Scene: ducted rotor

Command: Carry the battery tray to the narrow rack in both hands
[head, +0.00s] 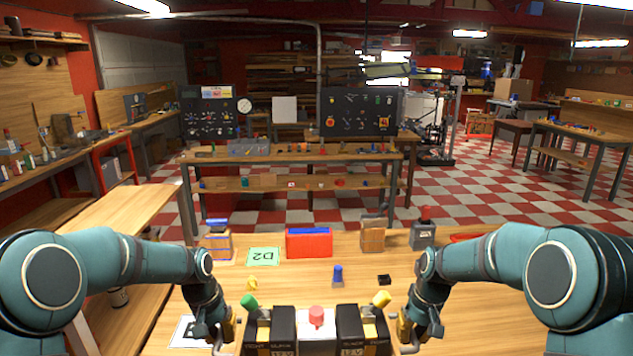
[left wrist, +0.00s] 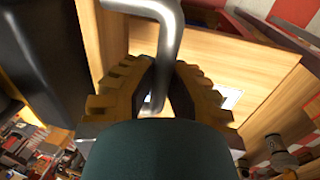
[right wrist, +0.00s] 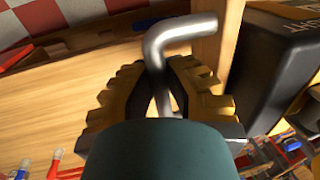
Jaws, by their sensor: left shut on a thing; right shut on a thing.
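The battery tray, with black 12 V batteries (head: 270,328) and a pale block with a red knob (head: 316,318) between them, is at the bottom middle of the head view. Its wooden side shows in the right wrist view (right wrist: 230,42). My left gripper (head: 228,332) is shut on its left bent metal handle (left wrist: 168,50). My right gripper (head: 407,332) is shut on its right bent handle (right wrist: 165,45). The tray looks roughly level; I cannot tell its height above the bench. The tray's underside is hidden. I cannot pick out the narrow rack with certainty.
On the wooden bench (head: 300,280) stand a red box (head: 309,242), a green D2 card (head: 263,256), a wooden holder (head: 217,242), a wooden block (head: 373,236) and a grey box (head: 423,236). A small blue-topped piece (head: 338,276) and a black piece (head: 384,280) lie just beyond the tray.

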